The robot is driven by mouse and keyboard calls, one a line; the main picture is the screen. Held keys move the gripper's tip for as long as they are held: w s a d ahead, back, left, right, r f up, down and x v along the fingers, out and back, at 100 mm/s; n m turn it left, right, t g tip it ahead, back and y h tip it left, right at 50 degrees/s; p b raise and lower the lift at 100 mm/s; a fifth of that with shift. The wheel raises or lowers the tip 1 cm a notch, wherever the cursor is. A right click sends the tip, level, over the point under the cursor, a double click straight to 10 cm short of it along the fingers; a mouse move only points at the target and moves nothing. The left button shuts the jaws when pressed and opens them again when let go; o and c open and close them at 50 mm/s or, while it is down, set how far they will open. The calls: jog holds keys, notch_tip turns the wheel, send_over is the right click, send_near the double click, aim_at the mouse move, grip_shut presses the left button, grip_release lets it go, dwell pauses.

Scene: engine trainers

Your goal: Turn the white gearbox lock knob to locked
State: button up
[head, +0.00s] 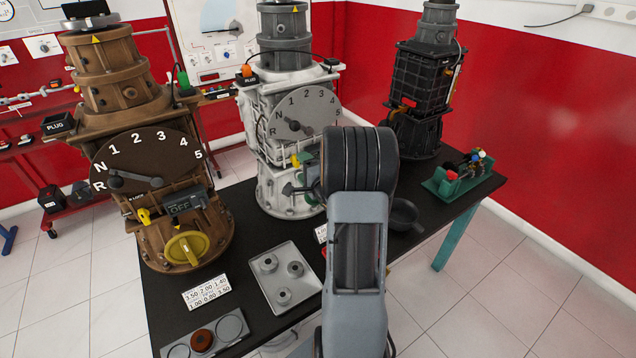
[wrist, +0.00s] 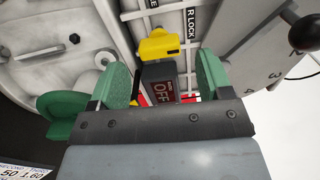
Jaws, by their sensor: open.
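The white gearbox (head: 272,110) stands in the middle of the dark table, with a round grey gear dial on its front. Its yellow lock knob (head: 297,159) shows small beside my arm in the head view. In the wrist view the yellow knob (wrist: 158,44) lies just beyond and between the tips of my gripper (wrist: 163,72). Its "R LOCK" label (wrist: 191,22) is to the right, and a display reading OFF (wrist: 158,94) is between the fingers. My gripper is open and empty, with two green pads apart. My arm mostly hides it in the head view.
A brown gearbox (head: 115,75) stands left and a black one (head: 424,85) right. A green part (wrist: 65,115) is left of my gripper, and a black lever ball (wrist: 304,32) is upper right. A grey tray (head: 284,262) with several round parts lies in front.

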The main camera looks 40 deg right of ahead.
jog(key=s+a+b, duration=0.1)
jog(key=s, duration=0.9)
jog(key=shift+s+a, duration=0.2)
jog(key=s+d+f+n+g+h, duration=0.25)
jog(key=s+f+n+g, duration=0.35)
jog(key=f+n+g, duration=0.4)
jog(key=s+a+r+n+g+y, duration=0.1)
jog(key=a+r+n, duration=0.2)
jog(key=a, duration=0.6)
jog(key=s+a+r+n+g+y, duration=0.1)
jog(key=s+a+r+n+y, duration=0.1)
jog(key=a+r, duration=0.4)
jog(key=s+a+r+n+g+y, duration=0.1)
jog(key=a+r+n, duration=0.3)
jog(key=a, duration=0.8)
jog(key=shift+s+a+r+n+g+y, duration=0.2)
jog(key=shift+n+g+y, duration=0.2)
jog(key=shift+y, duration=0.15)
